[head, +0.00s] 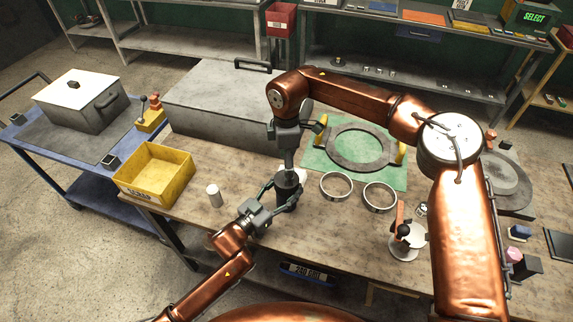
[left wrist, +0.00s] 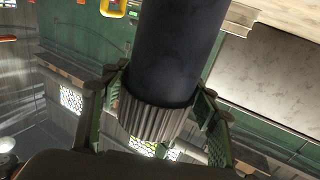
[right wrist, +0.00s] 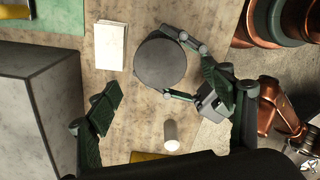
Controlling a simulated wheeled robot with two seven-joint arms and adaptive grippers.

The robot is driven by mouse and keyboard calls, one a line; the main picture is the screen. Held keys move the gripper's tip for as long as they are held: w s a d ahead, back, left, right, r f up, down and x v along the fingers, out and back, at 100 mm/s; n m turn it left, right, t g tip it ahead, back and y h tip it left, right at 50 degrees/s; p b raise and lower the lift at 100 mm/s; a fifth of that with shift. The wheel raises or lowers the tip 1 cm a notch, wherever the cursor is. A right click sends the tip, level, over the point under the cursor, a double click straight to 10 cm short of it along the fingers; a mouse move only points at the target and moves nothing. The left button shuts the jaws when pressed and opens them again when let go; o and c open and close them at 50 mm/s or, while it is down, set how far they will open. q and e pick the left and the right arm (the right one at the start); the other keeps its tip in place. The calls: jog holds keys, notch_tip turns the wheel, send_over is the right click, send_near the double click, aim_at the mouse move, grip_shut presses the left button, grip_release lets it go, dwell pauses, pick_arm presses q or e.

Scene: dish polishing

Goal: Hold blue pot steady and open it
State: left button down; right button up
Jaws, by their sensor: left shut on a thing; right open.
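The blue pot (head: 288,192) is a dark upright cylinder near the front of the bench. In the left wrist view its smooth dark blue body (left wrist: 178,50) meets a ribbed grey end. My left gripper (head: 273,190) is shut on the pot from the front left. In the right wrist view the pot's round grey top (right wrist: 160,63) shows, with the left gripper's fingers at its right side. My right gripper (head: 292,152) points down above the pot. Its fingers are open and apart, on either side of the top in its wrist view, with nothing between them.
A small white cylinder (head: 214,196) and a yellow bin (head: 155,173) stand left of the pot. Two metal rings (head: 336,186) and a green mat (head: 316,157) are to the right. A large grey box (head: 215,105) stands behind.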

jog(key=m, duration=0.4)
jog(key=shift+m, duration=0.3)
jog(key=shift+f, duration=4.05)
jog(key=shift+c, duration=0.5)
jog(key=c, duration=1.1)
jog(key=o, duration=1.3)
jog(key=shift+r, duration=0.15)
